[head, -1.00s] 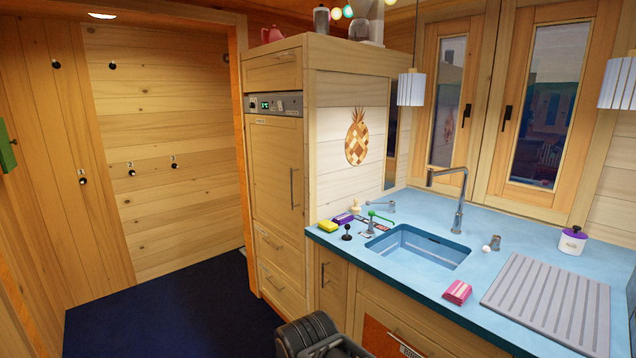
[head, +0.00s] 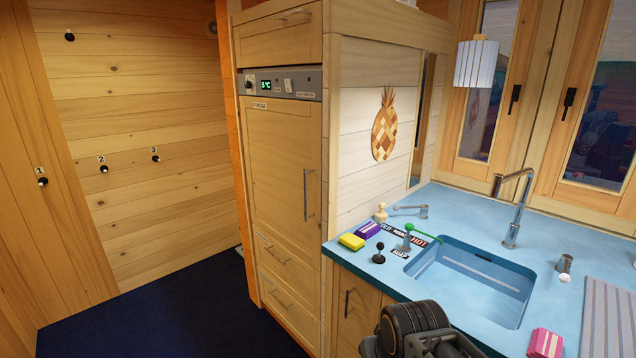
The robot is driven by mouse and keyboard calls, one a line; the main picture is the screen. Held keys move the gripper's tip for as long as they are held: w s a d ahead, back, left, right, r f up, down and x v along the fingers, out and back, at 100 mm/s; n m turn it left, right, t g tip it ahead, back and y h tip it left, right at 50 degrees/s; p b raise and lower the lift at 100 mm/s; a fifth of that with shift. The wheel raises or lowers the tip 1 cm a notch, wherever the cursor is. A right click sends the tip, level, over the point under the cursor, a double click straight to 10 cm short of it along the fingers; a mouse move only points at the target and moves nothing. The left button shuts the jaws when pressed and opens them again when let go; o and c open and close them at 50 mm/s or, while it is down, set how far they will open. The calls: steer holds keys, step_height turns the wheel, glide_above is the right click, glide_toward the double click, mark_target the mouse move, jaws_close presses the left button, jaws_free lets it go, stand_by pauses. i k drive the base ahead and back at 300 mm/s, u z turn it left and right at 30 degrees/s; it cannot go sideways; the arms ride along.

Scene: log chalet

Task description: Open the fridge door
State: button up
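The fridge door (head: 278,185) is a tall light-wood panel in the cabinet column left of the sink counter. It is closed. Its vertical metal handle (head: 306,195) is on the right side of the panel. Above the door is a grey control strip (head: 285,84) with a green display, and a small label sits at the door's top left. A dark part of my arm shows at the bottom, in front of the counter, to the right of the door and apart from it. My gripper's fingers cannot be made out.
Two drawers (head: 288,300) lie below the fridge door. The blue counter (head: 450,205) with a sink (head: 470,283) sticks out to the right of the column. Dark blue floor (head: 180,325) is clear at the left, before a wooden wall with hooks.

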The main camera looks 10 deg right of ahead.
mark_target(282, 138)
steer(key=u, duration=0.3)
steer(key=i, duration=0.9)
steer(key=u, duration=0.6)
